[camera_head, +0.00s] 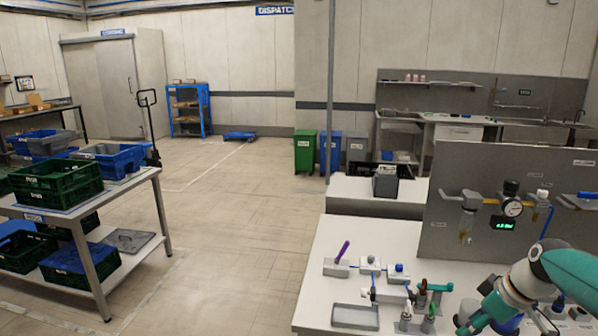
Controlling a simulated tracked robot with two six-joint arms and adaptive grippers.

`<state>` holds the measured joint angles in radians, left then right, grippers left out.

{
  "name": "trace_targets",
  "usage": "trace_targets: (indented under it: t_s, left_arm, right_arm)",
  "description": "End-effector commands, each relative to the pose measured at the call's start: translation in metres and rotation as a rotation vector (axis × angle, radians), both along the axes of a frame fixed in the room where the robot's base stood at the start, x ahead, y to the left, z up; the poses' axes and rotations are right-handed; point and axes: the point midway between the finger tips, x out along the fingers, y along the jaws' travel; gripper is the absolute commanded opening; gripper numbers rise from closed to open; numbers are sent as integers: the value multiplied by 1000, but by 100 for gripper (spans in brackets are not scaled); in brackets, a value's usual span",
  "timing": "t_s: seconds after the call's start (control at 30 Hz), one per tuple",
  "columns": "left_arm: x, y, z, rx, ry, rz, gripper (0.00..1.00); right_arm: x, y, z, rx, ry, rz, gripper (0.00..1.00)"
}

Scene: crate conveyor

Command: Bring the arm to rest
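My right arm (570,275), teal and silver, reaches in from the right edge over the white bench (325,275). Its gripper (466,325) is low in the picture, near the bottom edge, beside the small fittings on the bench. The gripper is small and partly cut off, so I cannot tell whether its fingers are open or shut, or whether they hold anything. My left arm and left gripper are not in view.
The bench holds a grey tray (355,316), a purple-handled tool (342,252) and several small valve fittings. A grey panel (470,260) with a gauge (513,208) stands behind the arm. The floor between is clear.

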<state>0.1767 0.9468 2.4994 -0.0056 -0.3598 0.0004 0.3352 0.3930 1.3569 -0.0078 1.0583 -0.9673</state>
Motion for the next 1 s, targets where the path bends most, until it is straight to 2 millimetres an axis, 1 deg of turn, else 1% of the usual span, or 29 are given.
trace_targets:
  t_s: [0.03, 0.17, 0.27, 0.37, 0.47, 0.57, 0.6, 0.67, 0.7, 0.77, 0.8, 0.87, 0.9, 1.0]
  left_arm:
    - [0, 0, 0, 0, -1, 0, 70]
    - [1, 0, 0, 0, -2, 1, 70]
    - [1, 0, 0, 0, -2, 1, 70]
    - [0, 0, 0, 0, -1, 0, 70]
    - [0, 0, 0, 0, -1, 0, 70]
    - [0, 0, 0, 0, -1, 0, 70]
    - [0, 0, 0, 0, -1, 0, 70]
    - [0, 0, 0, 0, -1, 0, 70]
    - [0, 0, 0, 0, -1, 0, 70]
    - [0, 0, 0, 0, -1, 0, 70]
    - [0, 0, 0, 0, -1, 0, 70]
    - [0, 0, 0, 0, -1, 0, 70]
    - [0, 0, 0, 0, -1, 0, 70]
    - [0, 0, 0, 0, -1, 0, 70]
  right_arm:
    - [2, 9, -12, 9, 22, 18, 51]
    - [-1, 28, -37, 29, 79, 54, 51]
    - [-7, 45, -59, 49, 132, 86, 51]
    - [-16, 65, -86, 68, 191, 120, 51]
    - [-27, 87, -118, 88, 249, 151, 51]
    - [-46, 116, -159, 112, 322, 167, 51]
    - [-57, 130, -178, 122, 355, 169, 51]
    - [-77, 153, -209, 136, 408, 161, 51]
    - [-94, 169, -230, 145, 443, 147, 51]
    - [-122, 191, -259, 155, 493, 112, 51]
    - [-142, 206, -277, 159, 525, 82, 51]
    - [-177, 227, -301, 165, 572, 22, 51]
    - [-202, 239, -315, 167, 598, -29, 51]
    - [-251, 259, -334, 171, 626, -187, 51]
